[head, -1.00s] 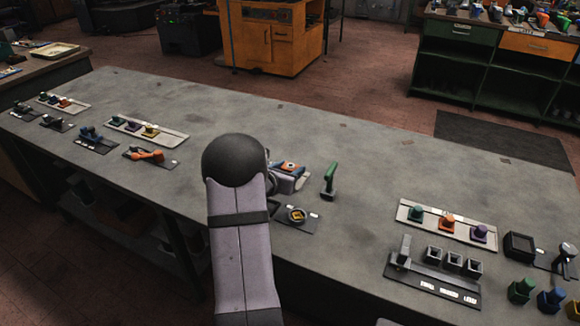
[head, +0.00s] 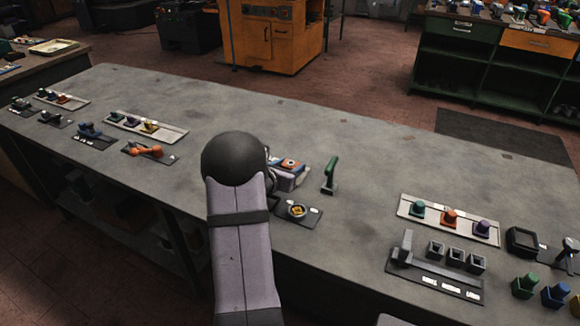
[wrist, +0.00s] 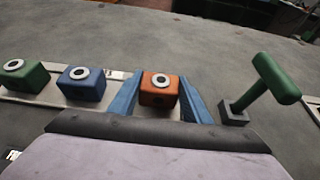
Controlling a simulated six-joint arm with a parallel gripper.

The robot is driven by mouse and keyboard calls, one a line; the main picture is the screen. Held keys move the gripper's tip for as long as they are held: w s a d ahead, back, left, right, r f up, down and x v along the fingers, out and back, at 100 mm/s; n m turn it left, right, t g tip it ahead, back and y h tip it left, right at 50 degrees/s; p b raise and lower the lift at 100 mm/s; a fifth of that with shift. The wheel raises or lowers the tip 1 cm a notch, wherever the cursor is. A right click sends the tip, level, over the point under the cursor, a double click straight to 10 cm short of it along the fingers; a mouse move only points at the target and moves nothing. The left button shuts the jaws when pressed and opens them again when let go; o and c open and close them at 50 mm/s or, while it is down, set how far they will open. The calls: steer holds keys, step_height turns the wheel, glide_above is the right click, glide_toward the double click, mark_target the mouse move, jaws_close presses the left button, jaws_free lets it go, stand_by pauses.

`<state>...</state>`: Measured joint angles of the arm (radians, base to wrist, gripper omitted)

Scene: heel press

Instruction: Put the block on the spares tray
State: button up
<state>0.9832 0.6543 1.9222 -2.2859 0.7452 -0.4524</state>
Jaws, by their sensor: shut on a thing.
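An orange block (wrist: 158,92) with a white ring on its face sits between the two blue jaws of my gripper (wrist: 157,80) in the wrist view. The jaws are shut on it. In the head view the orange block (head: 290,163) shows just right of my arm's dark joint. A pale tray (wrist: 42,98) with a green block (wrist: 25,76) and a blue block (wrist: 81,82) lies left of the held block in the wrist view. I cannot tell whether the held block touches this tray. My arm hides much of this area in the head view.
A green-handled upright tool (head: 330,175) stands close right of my gripper. Another pale tray (head: 405,208) with several coloured pieces is at the right. The middle and back of the bench (head: 400,150) are clear.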

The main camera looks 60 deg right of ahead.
steer(key=shift+f+b, duration=0.2)
steer(key=shift+b, duration=0.2)
stand_by(0.3)
steer(key=o, duration=1.3)
steer(key=shift+f, duration=0.1)
steer(key=shift+a, duration=0.1)
steer(key=shift+b+v, duration=0.45)
steer(key=shift+v, duration=3.15)
